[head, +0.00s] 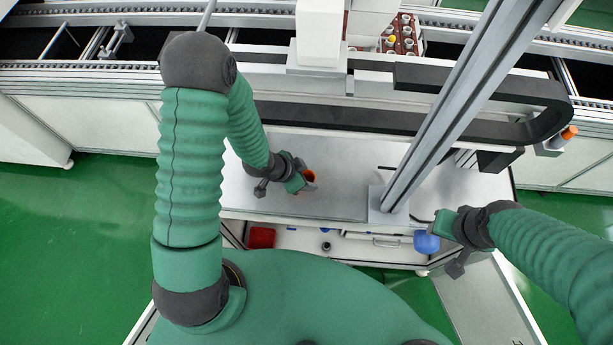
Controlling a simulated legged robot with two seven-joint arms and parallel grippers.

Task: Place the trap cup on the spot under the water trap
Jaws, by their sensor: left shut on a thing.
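My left gripper (301,182) is over the middle of the grey worktop. It is shut on a small orange-red cup, the trap cup (310,175), which is partly hidden by the fingers. I cannot tell whether the cup touches the worktop or is held just above it. My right gripper (441,223) is at the right front of the worktop, close to a blue object; its finger opening is not clear. I cannot make out the water trap or the spot under it for sure.
A slanted metal post (440,110) stands on the worktop (345,165), right of the cup. A black cable chain (545,95) and a conveyor lie behind. A red bin (262,237) and a blue object (426,242) are on the lower shelf. Bare worktop surrounds the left gripper.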

